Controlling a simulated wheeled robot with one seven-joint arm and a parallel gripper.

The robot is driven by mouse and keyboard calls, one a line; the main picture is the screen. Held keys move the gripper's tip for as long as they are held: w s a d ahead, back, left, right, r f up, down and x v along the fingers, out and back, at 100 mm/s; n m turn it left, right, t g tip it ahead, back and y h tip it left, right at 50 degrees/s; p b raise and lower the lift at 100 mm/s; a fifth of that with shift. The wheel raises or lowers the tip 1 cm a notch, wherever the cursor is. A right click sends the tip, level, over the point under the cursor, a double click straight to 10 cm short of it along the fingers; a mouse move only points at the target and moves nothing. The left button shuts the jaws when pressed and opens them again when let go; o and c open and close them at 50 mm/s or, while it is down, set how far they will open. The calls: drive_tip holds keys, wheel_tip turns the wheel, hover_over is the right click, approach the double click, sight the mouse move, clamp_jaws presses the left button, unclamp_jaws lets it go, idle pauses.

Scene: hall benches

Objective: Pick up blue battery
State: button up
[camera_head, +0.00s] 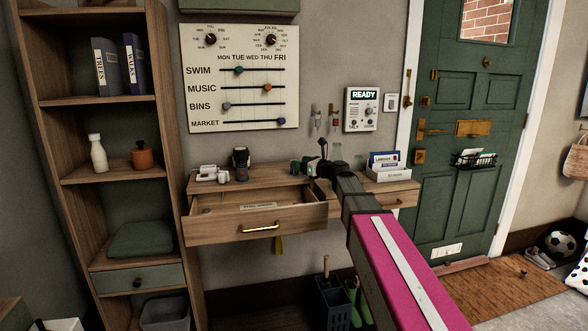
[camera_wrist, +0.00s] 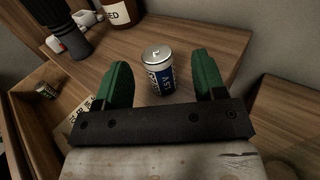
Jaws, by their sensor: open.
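My gripper (camera_wrist: 160,84) is open, with one green finger on each side of the battery. There seems to be a gap between each finger and the battery. In the head view my gripper (camera_head: 309,167) is over the top of the wall console, and I cannot make out the battery there.
The console drawer (camera_head: 256,232) is pulled open; a small cylinder (camera_wrist: 46,90) lies inside it. A dark ribbed object (camera_wrist: 70,32) and a brown labelled bottle (camera_wrist: 120,12) stand near my left finger's side. A letter holder (camera_head: 388,173) is to the right. A shelf unit (camera_head: 113,104) stands left.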

drive_tip(key=x, duration=0.5)
drive_tip(key=shift+a, duration=0.15)
drive_tip(key=shift+s, duration=0.1)
drive_tip(key=c, duration=1.1)
